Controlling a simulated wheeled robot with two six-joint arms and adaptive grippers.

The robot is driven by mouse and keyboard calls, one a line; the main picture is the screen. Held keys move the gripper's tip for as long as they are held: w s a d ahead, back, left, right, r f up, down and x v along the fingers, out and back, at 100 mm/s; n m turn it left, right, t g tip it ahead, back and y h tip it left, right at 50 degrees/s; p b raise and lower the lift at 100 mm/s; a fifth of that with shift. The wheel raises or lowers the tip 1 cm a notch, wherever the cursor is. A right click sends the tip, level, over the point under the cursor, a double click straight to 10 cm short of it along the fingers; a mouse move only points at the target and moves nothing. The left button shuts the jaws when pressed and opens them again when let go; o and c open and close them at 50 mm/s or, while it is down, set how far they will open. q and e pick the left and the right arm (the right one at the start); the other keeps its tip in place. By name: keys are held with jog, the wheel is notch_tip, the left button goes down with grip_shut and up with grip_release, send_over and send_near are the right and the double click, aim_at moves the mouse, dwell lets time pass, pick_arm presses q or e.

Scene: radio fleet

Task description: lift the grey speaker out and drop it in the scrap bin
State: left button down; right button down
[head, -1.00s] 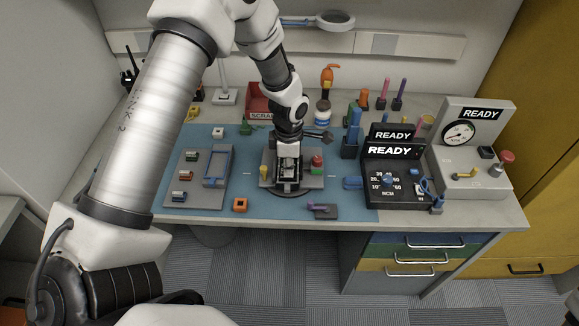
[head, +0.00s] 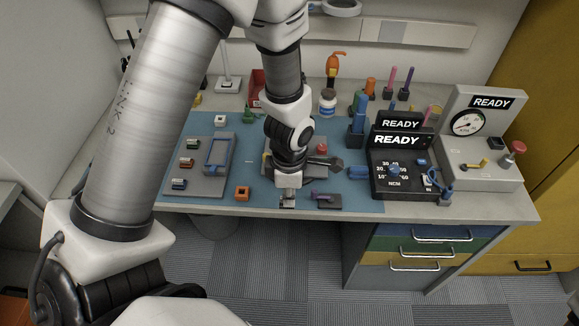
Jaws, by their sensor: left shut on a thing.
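My left gripper (head: 287,199) points down over the front edge of the blue mat, in front of the grey work fixture (head: 318,176). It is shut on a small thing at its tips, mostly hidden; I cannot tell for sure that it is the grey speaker. The arm covers most of the fixture, so its middle is hidden; its red knob (head: 321,149) shows to the right. The red scrap bin (head: 256,83) stands at the back of the bench, partly behind the arm. My right gripper is not in view.
A grey tray (head: 207,184) with small parts and a blue frame lies left. An orange block (head: 242,193) and a small grey pad with a purple piece (head: 325,200) lie near the front. A black READY meter (head: 396,165) and a gauge stand (head: 474,155) fill the right.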

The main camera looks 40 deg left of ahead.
pick_arm(q)
jog(key=shift+r+p, duration=1.3)
jog(key=shift+r, duration=0.7)
